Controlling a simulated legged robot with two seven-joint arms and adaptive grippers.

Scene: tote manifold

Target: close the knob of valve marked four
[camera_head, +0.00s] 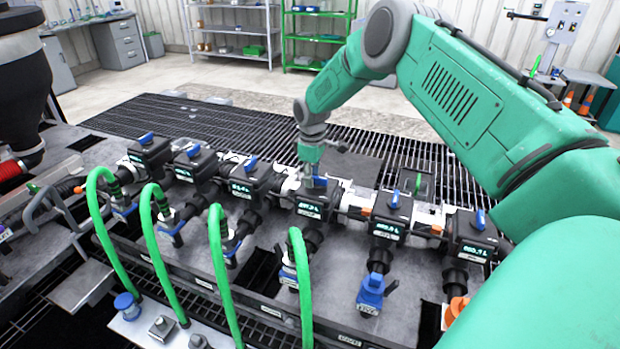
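A row of dark valve blocks with small lit displays and blue knobs crosses the manifold. The fourth block from the left (310,207) has its blue knob (320,182) directly under my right gripper (311,176). The marks on the blocks are too small to read, so I cannot confirm which is four. My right gripper points down at this knob, with its fingertips at or just above it. I cannot tell whether they touch or grip it. The gripper partly hides the knob. My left gripper is not in view.
Neighbouring blue knobs stand on both sides, at the third block (251,163) and the fifth block (395,198). Green hoses (220,270) arch up in front of the manifold. Dark floor grating (240,125) lies behind it. Shelves and a desk stand farther back.

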